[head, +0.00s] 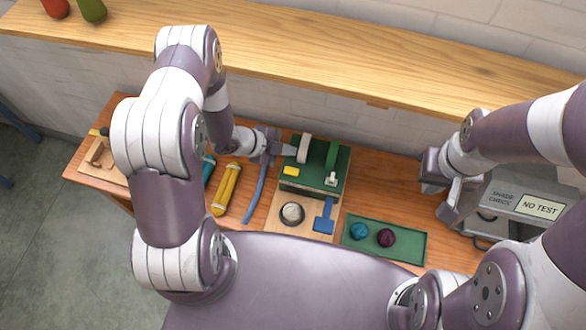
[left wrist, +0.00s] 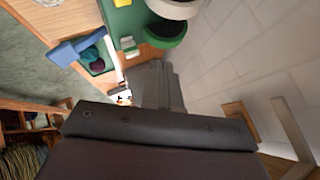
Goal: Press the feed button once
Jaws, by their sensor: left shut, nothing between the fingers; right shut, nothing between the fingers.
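A green machine (head: 312,187) stands on the wooden table, with a yellow block-like button (head: 291,171) on its left front and a small white part (head: 331,179) on its right. I cannot read which is the feed button. A white wheel (head: 304,148) and a green wheel (head: 332,154) stand on its top. My left gripper (head: 288,149) is shut and empty, just left of the white wheel and above and behind the yellow button. It also shows in the left wrist view (left wrist: 158,82), below the machine (left wrist: 120,22). My right gripper (head: 452,203) is shut and empty at the right.
A wooden board carries a round pale piece (head: 292,213) and a blue piece (head: 324,215) before the machine. A green tray (head: 408,241) holds a teal and a maroon skein. A grey tester reading "NO TEST" (head: 540,206) stands right. Yellow skein (head: 226,188) and blue strip (head: 255,193) lie left.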

